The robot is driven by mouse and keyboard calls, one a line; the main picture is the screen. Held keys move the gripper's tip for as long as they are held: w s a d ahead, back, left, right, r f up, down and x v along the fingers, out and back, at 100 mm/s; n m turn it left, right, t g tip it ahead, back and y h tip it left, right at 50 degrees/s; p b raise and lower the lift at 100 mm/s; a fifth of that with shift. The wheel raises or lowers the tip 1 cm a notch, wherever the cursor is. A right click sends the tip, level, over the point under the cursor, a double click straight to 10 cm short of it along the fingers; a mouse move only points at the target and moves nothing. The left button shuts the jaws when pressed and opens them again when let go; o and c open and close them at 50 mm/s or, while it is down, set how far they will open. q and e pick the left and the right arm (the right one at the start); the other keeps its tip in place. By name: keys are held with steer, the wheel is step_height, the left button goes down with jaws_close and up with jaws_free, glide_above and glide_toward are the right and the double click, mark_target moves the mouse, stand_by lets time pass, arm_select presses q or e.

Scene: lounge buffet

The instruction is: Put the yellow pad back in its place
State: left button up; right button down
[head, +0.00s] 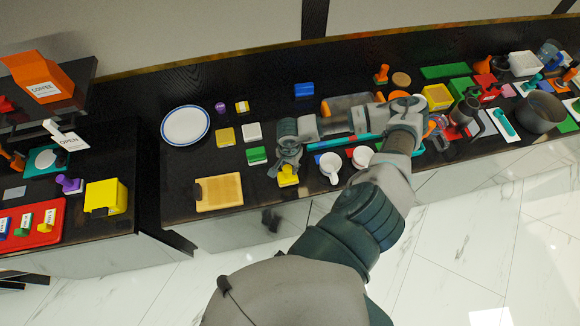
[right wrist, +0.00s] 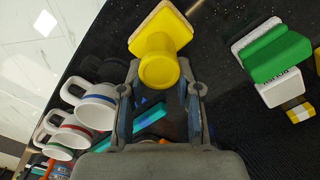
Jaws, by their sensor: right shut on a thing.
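A yellow pad with a square base and round knob (right wrist: 160,65) is between the fingers of my right gripper (right wrist: 158,78) in the right wrist view. The gripper is shut on the knob, with the square base beyond the fingertips. In the head view the yellow pad (head: 288,179) shows below my right gripper (head: 287,163), near the counter's front edge. I cannot tell whether its base touches the counter. A flat yellow block (head: 225,136) lies farther back to the left. My left gripper is not in view.
A green-topped white block (head: 257,155) is close left of the gripper. White mugs (head: 330,168) stand close right. A wooden board (head: 219,192) lies at the front left, a plate (head: 186,126) behind it. My arm hides part of the counter; the right side is crowded.

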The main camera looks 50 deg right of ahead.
steer(key=shift+f, duration=0.85)
steer(key=c, duration=0.8)
jaws_free()
steer(key=shift+r, duration=0.1)
step_height(320, 180, up, 12)
steer(key=shift+f+b, duration=0.1)
steer(key=shift+b, duration=0.55)
